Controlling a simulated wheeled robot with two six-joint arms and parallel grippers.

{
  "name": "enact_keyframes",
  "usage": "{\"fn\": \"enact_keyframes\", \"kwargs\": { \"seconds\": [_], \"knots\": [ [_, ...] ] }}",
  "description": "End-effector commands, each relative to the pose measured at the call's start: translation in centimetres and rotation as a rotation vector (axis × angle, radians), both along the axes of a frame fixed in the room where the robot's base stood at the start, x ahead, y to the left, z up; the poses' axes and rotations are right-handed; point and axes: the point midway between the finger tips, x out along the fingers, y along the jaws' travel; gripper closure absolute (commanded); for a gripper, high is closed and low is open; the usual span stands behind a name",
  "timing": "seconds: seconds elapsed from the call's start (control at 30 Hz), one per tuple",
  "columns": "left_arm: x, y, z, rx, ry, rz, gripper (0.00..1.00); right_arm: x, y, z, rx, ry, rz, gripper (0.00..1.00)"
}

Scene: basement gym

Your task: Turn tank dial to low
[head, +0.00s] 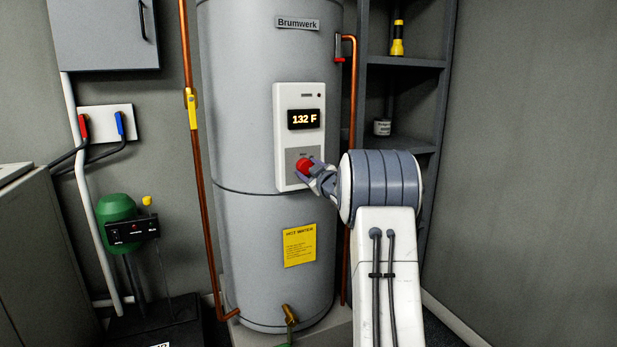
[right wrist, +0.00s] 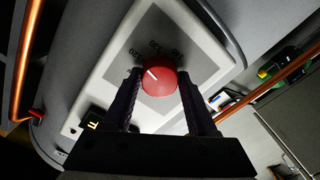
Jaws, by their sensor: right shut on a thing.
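The grey water tank (head: 240,150) stands upright against the wall, with a white control panel (head: 288,100) on its front. The display (head: 304,119) reads 132 F. The red tank dial (head: 303,164) sits low on the panel, and it also shows in the right wrist view (right wrist: 160,78) with a white pointer mark on its left part. My left gripper is out of view.
Copper pipes (head: 196,170) run along both sides of the tank. A yellow label (head: 299,245) is below the panel. Grey shelves (head: 405,62) with a yellow flashlight (head: 397,38) stand at the right. A green pump (head: 117,210) is at the left.

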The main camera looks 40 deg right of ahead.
Motion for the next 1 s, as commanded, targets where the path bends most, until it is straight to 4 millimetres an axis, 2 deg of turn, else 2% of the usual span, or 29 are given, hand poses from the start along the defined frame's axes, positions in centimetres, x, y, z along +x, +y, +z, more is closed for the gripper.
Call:
{"fn": "enact_keyframes", "kwargs": {
  "seconds": [0.03, 0.5, 1.0],
  "knots": [
    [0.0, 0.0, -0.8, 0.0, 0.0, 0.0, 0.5, -0.1, 0.0, -0.5, -0.043, 0.012, -0.001, 0.98],
    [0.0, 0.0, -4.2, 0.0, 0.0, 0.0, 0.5, -0.1, -0.1, -0.4, -0.479, 0.118, -0.001, 0.98],
    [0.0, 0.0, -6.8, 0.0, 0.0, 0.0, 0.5, 0.0, -0.1, -0.3, -0.837, 0.206, 0.001, 0.98]
  ]
}}
